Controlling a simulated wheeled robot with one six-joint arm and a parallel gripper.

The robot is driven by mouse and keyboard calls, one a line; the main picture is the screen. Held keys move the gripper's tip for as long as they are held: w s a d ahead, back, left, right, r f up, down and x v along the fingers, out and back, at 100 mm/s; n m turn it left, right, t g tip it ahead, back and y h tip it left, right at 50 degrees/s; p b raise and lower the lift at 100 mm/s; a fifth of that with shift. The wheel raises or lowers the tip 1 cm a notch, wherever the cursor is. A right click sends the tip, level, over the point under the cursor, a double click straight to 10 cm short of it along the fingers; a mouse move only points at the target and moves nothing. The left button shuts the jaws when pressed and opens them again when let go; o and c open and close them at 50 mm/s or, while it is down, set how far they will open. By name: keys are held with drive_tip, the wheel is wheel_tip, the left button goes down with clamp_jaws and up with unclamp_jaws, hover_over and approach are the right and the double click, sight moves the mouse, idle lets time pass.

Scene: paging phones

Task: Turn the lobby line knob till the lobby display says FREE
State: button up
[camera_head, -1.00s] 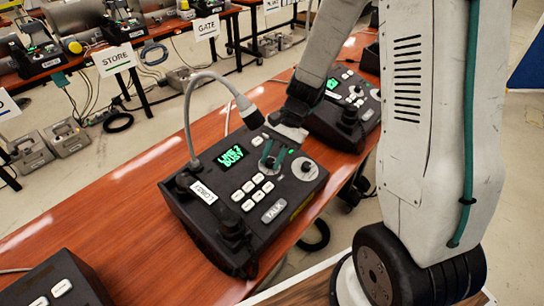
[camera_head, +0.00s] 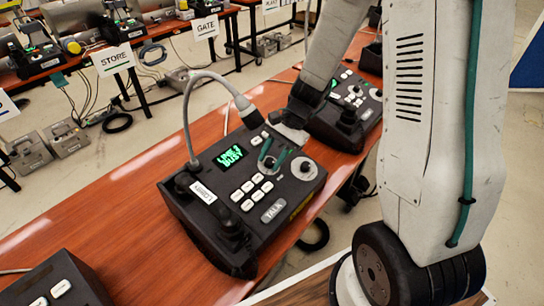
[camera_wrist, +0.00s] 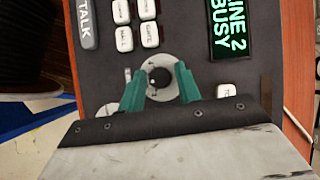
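The lobby phone (camera_head: 205,222) is a black desk unit with a LOBBY label (camera_head: 203,192). Its green display (camera_head: 229,156) reads LINE 2 BUSY, and the display shows in the wrist view too (camera_wrist: 229,28). In the wrist view a small black knob (camera_wrist: 159,77) sits on a round pale dial, between the teal fingers of my gripper (camera_wrist: 160,72). The fingers stand on both sides of the knob with small gaps visible. In the head view my gripper (camera_head: 269,156) is over the phone's upper right part, covering that knob.
A second pale dial (camera_head: 304,168) is on the phone's right side. White keys (camera_head: 250,187) and the TALK key (camera_head: 273,210) are close by. A gooseneck microphone (camera_head: 190,110) arches over the phone. Another phone (camera_head: 345,120) stands behind my arm; one (camera_head: 60,285) is at lower left.

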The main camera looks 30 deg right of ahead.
drive_tip(key=v, duration=0.7)
drive_tip(key=shift+d+r, duration=0.25)
drive_tip(key=shift+r, duration=0.1)
drive_tip(key=s+a+r+n+t+h, duration=0.1)
drive_tip(key=s+r+n+h, duration=0.2)
drive_tip(key=s+r+n, duration=0.2)
drive_tip(key=s+r+n+t+h, duration=0.1)
drive_tip(key=s+r+n+h, duration=0.2)
drive_tip(key=s+r+n, duration=0.3)
drive_tip(key=s+r, duration=0.4)
drive_tip(key=s, duration=0.6)
drive_tip(key=shift+s+a+r+h, duration=0.3)
drive_tip(key=shift+a+r+h, duration=0.05)
drive_tip(key=shift+r+h, duration=0.05)
idle(0.7)
